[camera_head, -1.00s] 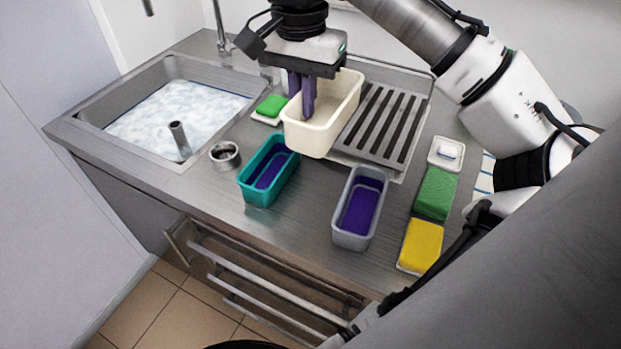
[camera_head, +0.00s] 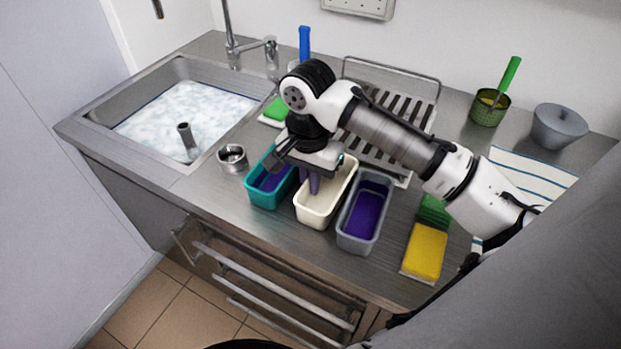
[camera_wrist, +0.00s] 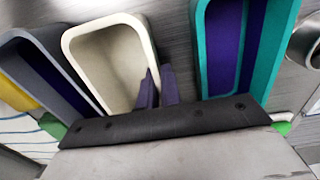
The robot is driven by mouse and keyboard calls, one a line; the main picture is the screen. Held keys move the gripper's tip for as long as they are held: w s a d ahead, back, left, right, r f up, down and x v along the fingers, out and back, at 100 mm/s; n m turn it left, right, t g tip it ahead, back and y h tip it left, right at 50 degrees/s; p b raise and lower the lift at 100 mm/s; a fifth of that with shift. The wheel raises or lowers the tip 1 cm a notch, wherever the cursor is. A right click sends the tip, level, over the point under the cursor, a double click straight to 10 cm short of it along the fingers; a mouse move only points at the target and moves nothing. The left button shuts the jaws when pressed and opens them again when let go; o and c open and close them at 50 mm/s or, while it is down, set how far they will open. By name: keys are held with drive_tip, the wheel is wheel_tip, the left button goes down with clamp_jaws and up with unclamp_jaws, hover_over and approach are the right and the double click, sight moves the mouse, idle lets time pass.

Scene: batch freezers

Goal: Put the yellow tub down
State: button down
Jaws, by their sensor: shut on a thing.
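The yellow tub, a pale cream-yellow oblong tub (camera_head: 312,214), stands upright between the teal tub (camera_head: 264,196) and the grey tub (camera_head: 353,241). It looks level with them, at the worktop; I cannot tell whether its base touches. My gripper (camera_head: 312,184) is shut on the tub's wall on the teal side. In the wrist view, the purple fingers (camera_wrist: 158,90) straddle the rim of the cream tub (camera_wrist: 72,45), one inside and one outside. The tub looks empty. My wrist hides part of its far end.
The teal and grey tubs have purple insides and sit close on either side. A yellow sponge (camera_head: 426,251) lies right of the grey tub. A small metal cup (camera_head: 232,158) stands left, by the sink (camera_head: 112,121). A slotted rack (camera_head: 416,108) lies behind.

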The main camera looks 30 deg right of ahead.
drive_tip(key=shift+f, duration=0.2)
drive_tip(key=c, duration=1.6)
unclamp_jaws()
drive_tip(key=shift+r, duration=0.1)
wheel_tip(320, 180, up, 12)
drive_tip(key=b, duration=0.1)
